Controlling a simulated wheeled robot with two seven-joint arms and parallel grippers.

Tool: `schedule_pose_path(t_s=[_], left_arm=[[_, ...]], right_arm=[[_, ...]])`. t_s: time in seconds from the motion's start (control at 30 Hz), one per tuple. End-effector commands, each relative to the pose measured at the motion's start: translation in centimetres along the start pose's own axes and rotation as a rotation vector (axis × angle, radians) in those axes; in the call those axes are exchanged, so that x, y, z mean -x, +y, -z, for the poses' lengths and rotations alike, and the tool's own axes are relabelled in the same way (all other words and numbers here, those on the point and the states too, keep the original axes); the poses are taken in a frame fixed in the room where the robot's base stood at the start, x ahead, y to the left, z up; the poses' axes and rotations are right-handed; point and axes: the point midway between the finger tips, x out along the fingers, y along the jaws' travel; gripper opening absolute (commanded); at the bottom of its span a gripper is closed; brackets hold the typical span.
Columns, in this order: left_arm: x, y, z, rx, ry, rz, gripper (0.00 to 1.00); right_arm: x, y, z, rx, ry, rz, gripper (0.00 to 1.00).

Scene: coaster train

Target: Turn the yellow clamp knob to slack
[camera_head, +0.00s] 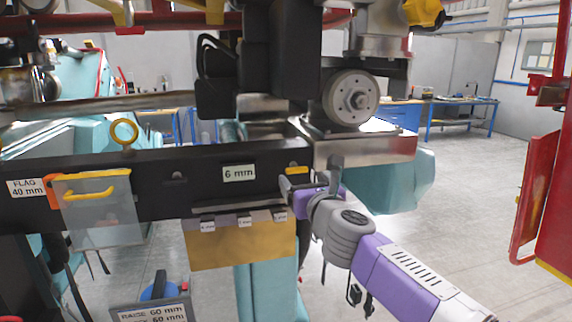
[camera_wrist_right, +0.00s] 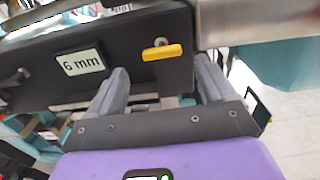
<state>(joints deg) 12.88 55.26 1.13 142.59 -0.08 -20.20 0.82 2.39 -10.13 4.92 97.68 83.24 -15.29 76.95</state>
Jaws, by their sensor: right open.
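The yellow clamp knob (camera_head: 296,170) is a small yellow bar on the face of the black beam, right of the "6 mm" label. In the right wrist view the yellow knob (camera_wrist_right: 162,52) lies nearly level, a little beyond the fingertips and between them. My right gripper (camera_head: 312,182) is open in front of the beam, just below and right of the knob. In the right wrist view its two grey fingers (camera_wrist_right: 163,70) are wide apart with nothing between them. I see no contact with the knob. My left gripper is not in view.
The black beam (camera_head: 160,193) runs across the left, with a "6 mm" label (camera_head: 239,173) and a clear flap with a yellow handle (camera_head: 88,193). A metal block (camera_head: 365,150) juts out above my right gripper. A brass plate (camera_head: 240,245) hangs below. A red frame (camera_head: 555,170) stands right.

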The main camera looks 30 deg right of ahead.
Motion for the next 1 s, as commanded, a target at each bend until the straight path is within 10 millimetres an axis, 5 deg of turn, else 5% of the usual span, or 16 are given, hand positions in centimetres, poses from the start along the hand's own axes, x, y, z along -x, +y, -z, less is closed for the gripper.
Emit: schedule_pose_path(t_s=[0.53,0.93,1.0], left_arm=[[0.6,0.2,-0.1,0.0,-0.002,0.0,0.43],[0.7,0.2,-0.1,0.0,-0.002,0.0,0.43],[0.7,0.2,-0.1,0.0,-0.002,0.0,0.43]], right_arm=[[-6.5,-0.2,-0.3,-0.005,-0.004,0.003,0.83],[-7.4,-0.1,-0.3,-0.004,-0.004,0.002,0.83],[-7.4,-0.1,-0.3,-0.004,-0.004,0.002,0.75]])
